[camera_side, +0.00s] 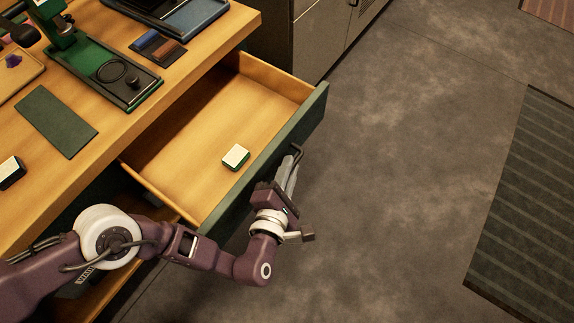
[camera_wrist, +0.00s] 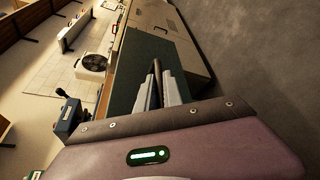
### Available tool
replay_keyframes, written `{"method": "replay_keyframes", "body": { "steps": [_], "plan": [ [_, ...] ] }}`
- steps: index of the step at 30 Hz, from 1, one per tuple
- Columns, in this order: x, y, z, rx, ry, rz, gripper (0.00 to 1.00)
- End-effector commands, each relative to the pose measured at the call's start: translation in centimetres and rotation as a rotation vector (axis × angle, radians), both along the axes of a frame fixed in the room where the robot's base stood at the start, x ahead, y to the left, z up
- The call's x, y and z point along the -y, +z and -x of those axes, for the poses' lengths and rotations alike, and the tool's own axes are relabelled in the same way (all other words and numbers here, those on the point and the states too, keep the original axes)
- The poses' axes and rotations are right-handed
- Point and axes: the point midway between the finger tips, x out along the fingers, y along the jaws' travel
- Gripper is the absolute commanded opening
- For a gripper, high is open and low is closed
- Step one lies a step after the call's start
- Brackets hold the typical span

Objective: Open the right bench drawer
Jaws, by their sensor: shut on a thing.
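The bench drawer (camera_side: 185,142) stands pulled out from under the wooden bench top, its wooden inside in plain view. Its front panel (camera_side: 318,108) is dark green. A small white-topped green block (camera_side: 235,157) lies on the drawer floor. My gripper (camera_side: 291,168) is at the outer face of the front panel, shut on the dark bar handle (camera_side: 297,152). In the wrist view the gripper's fingers (camera_wrist: 160,95) close around the handle (camera_wrist: 157,72) in front of the green panel (camera_wrist: 130,68). Part of the handle is hidden by the fingers.
The bench top (camera_side: 190,60) holds a green stand (camera_side: 115,75), a dark green mat (camera_side: 55,121) and a second white-topped block (camera_side: 11,171). A grey cabinet (camera_side: 310,45) stands behind the drawer. The floor to the right is clear up to a striped mat (camera_side: 530,200).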

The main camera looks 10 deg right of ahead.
Motion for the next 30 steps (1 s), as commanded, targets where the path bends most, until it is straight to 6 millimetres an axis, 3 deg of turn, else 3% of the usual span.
{"method": "replay_keyframes", "body": {
  "steps": [2,3,4,14,24,30],
  "plan": [
    [0.0,0.0,0.0,-0.001,-0.002,-0.001,0.0],
    [0.0,0.0,0.0,-0.001,-0.002,0.0,0.15],
    [0.0,0.0,0.0,0.0,-0.001,0.0,0.2],
    [-0.1,0.0,0.3,-0.002,-0.001,-0.001,0.2],
    [-2.6,1.3,5.6,-0.003,-0.002,-0.001,0.2],
    [-3.0,1.5,6.3,0.0,-0.001,0.0,0.2]
  ]
}}
